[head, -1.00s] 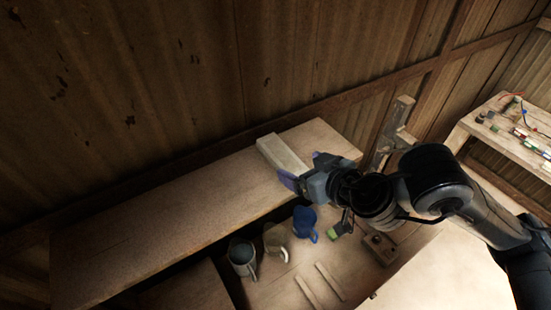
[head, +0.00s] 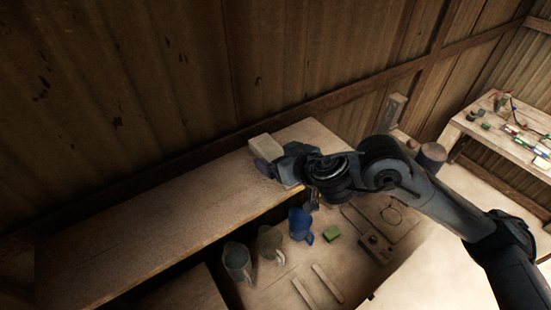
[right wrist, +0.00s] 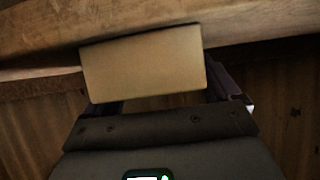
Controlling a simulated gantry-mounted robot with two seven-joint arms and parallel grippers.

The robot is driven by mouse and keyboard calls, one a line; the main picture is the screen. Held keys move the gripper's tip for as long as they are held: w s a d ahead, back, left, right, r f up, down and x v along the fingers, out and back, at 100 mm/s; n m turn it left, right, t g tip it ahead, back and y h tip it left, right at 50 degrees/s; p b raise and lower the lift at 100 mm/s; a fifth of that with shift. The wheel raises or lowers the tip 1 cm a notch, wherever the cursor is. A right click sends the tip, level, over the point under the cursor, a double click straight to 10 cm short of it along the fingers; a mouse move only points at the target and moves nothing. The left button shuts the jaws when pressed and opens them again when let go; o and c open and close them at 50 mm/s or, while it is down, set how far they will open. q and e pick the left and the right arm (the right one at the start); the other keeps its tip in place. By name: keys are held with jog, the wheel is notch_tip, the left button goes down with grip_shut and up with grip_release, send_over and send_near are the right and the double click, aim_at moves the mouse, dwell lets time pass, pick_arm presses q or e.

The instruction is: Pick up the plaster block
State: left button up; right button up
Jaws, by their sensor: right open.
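The plaster block (head: 263,145) is a pale, plain rectangular block lying on the wooden shelf (head: 150,225) near the back wall. My right gripper (head: 268,165) is at the block's near side, its body covering part of the near end. In the right wrist view the block (right wrist: 145,62) shows its tan face between the two dark fingers (right wrist: 165,88), one at each side. The jaws are open, and I cannot tell whether either finger touches the block. My left gripper is not in view.
Below the shelf, a workbench holds a grey mug (head: 237,262), a beige mug (head: 270,243), a blue jug (head: 300,225), a green block (head: 332,234) and two wooden strips. A side table (head: 500,125) with small items stands at right. The shelf left of the block is clear.

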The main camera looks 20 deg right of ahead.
jog(key=shift+c, duration=0.3)
jog(key=c, duration=1.2)
jog(key=shift+c, duration=0.2)
jog(key=shift+r, duration=0.2)
